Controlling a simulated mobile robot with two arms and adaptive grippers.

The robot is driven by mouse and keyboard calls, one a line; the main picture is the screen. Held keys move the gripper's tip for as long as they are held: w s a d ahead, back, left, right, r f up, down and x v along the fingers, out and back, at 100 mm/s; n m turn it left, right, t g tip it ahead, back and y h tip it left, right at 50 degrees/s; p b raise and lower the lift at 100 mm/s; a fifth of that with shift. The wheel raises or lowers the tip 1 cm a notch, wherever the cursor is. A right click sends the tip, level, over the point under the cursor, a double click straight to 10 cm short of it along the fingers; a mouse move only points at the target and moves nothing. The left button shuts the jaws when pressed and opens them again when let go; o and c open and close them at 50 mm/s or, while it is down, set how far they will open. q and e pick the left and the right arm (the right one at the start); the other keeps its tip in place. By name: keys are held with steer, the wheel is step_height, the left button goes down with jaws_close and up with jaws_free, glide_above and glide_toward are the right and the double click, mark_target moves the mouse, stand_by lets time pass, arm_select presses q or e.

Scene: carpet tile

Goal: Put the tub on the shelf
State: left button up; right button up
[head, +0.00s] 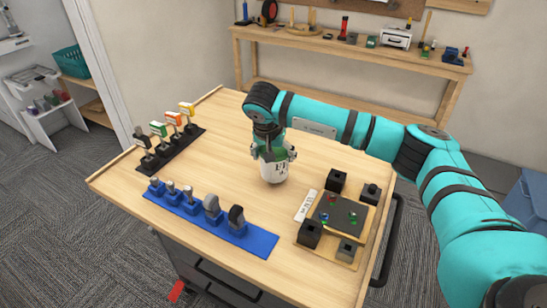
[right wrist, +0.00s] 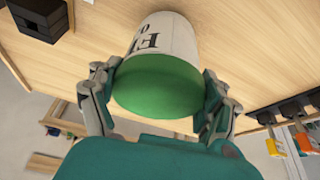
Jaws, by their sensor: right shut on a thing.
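The tub (head: 274,172) is white with black lettering and a green lid, and it is upright over the middle of the wooden cart top in the head view. My right gripper (head: 272,153) comes from above, its fingers shut on the tub's sides near the lid. In the right wrist view the tub (right wrist: 158,62) sits between both fingers (right wrist: 160,100), its green lid facing the camera. I cannot tell whether its base touches the wood. Which shelf is meant is unclear; a wooden shelf (head: 93,103) stands at the far left. My left gripper is out of view.
A blue tool rack (head: 262,243) lies at the cart's front, a black rack (head: 160,160) at its left. A dark board with several black blocks (head: 335,212) lies right of the tub. A wooden workbench (head: 330,48) with tools stands behind. A teal basket (head: 72,62) is far left.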

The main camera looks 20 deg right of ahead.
steer(key=shift+f, duration=1.05)
steer(key=shift+f, duration=0.2)
steer(key=o, duration=1.6)
